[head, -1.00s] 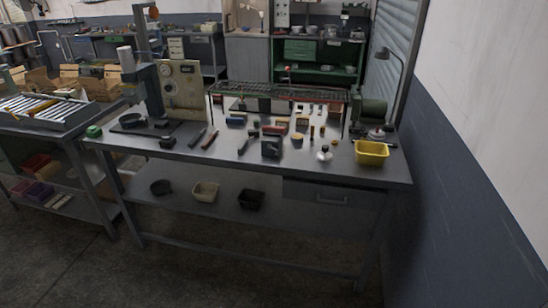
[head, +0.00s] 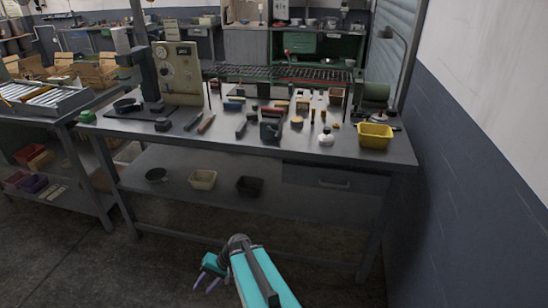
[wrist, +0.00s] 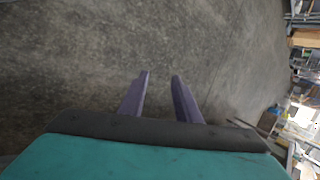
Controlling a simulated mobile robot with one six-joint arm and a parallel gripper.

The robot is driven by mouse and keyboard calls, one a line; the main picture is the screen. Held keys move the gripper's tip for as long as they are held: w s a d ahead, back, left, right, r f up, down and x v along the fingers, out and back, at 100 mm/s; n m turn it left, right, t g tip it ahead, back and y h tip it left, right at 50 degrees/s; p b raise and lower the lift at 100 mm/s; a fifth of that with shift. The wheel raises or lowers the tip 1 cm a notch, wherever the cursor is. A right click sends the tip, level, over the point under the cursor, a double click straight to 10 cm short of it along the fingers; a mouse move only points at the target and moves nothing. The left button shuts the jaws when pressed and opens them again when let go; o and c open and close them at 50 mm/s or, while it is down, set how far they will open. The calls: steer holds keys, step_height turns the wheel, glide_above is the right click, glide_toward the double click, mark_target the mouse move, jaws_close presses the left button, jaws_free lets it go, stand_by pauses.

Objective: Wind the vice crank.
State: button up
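A small dark grey block-like thing (head: 271,128) stands at the front edge of the metal workbench in the head view. It looks like the vice, but it is too small to be sure. I cannot make out its crank. My gripper (head: 207,284) is low in front of the bench, well below the bench top and apart from everything. In the wrist view my gripper (wrist: 161,76) has its two purple fingers spread with bare concrete floor behind them. It is open and empty.
A wall (head: 470,150) closes the right side. The floor in front is clear.

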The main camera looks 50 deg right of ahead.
steer(key=w+d+r+m+t+b, duration=0.2)
steer(key=w+d+r+t, duration=0.15)
steer(key=d, duration=0.25)
steer(key=w+d+r+m+t+b, duration=0.2)
steer(key=w+d+r, duration=0.2)
steer(key=d+r, duration=0.15)
steer(key=m+t+h+b, duration=0.8)
steer(key=m+t+h, duration=0.2)
steer(key=h, duration=0.1)
glide_toward(276, 135)
steer(key=s, duration=0.4)
steer(key=shift+a+f, duration=0.25)
steer(key=shift+f, duration=0.15)
steer(key=shift+w, duration=0.2)
steer(key=shift+f+p+x, duration=0.15)
steer(key=shift+p+x, duration=0.25)
steer(key=shift+x, duration=3)
steer(key=shift+f+p+x, duration=0.1)
steer(key=shift+p+x, duration=0.3)
steer(key=shift+x, duration=3)
steer(key=shift+a, duration=0.15)
